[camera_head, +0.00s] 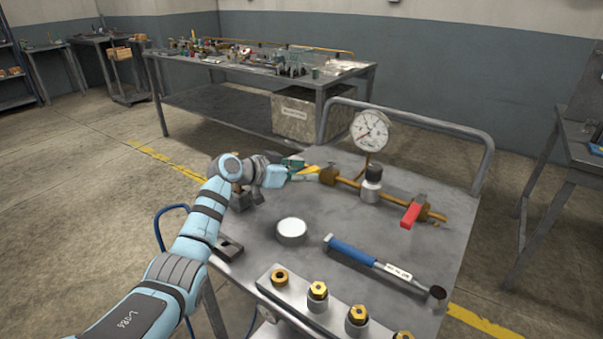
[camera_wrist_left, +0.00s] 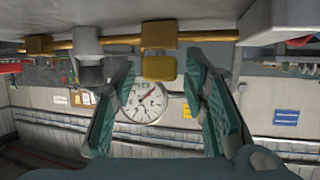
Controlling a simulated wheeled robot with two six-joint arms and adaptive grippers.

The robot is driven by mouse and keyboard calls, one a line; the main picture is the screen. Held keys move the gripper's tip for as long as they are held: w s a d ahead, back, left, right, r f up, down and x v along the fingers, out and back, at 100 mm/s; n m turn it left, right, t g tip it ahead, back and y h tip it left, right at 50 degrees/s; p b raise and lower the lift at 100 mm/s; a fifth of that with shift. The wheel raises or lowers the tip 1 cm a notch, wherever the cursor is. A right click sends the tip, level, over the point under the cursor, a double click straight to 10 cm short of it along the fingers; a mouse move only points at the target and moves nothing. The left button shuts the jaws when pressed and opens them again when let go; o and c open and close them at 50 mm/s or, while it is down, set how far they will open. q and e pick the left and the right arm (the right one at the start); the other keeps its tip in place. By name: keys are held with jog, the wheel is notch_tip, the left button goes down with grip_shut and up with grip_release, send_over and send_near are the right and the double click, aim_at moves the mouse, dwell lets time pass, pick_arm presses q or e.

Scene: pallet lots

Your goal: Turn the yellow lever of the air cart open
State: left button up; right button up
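The yellow lever (camera_head: 308,171) sits at the left end of the brass pipe (camera_head: 347,182) on the cart top, beside a brass valve body (camera_head: 327,175). My left gripper (camera_head: 295,169) reaches it from the left. In the left wrist view the yellow lever (camera_wrist_left: 160,66) lies between the green fingertips of the left gripper (camera_wrist_left: 162,66). The fingers are open, with a visible gap on each side of the lever. The head view hides part of the lever behind the fingers. My right gripper is not in view.
A pressure gauge (camera_head: 370,131) rises behind the pipe. A red lever (camera_head: 411,215) is at the pipe's right. A white disc (camera_head: 291,231), a blue-handled tool (camera_head: 352,251) and a rail of brass fittings (camera_head: 318,291) occupy the front. A metal handrail (camera_head: 440,124) edges the back.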

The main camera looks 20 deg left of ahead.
pick_arm(q)
jog(key=shift+s+a+r, duration=0.1)
jog(key=shift+s+a, duration=0.15)
jog(key=shift+s, duration=0.05)
jog(key=v, duration=1.1)
